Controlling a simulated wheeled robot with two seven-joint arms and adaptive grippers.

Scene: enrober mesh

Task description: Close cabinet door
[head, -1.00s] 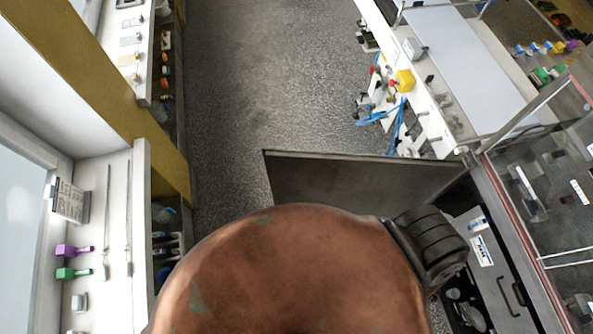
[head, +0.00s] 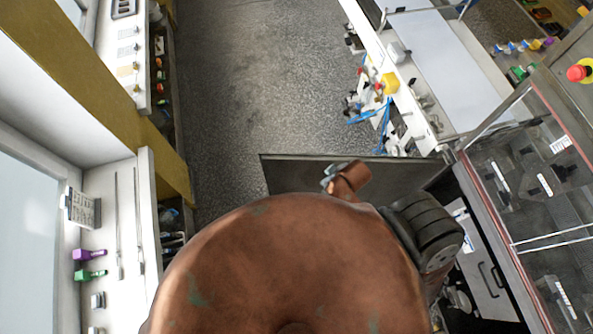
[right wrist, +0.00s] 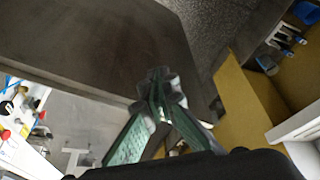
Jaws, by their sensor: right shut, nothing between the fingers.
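The cabinet door (head: 290,173) is a dark grey panel standing open, swung out from the cabinet on the right into the aisle. Its lower part is hidden behind my copper-coloured body. Inside the cabinet (head: 484,275) a grey front with a dark handle shows. In the right wrist view the door (right wrist: 85,40) fills the upper left. My right gripper (right wrist: 158,85), with green-sided fingers, is shut and empty in front of the door, near its free edge. I cannot tell whether it touches the door. My left gripper is not in view.
A white bench (head: 455,70) with a yellow object (head: 389,83) and blue tubing stands beyond the door. A glass-covered machine (head: 530,175) is on the right. A white shelf (head: 105,220) lines the left. The grey floor (head: 260,80) ahead is clear.

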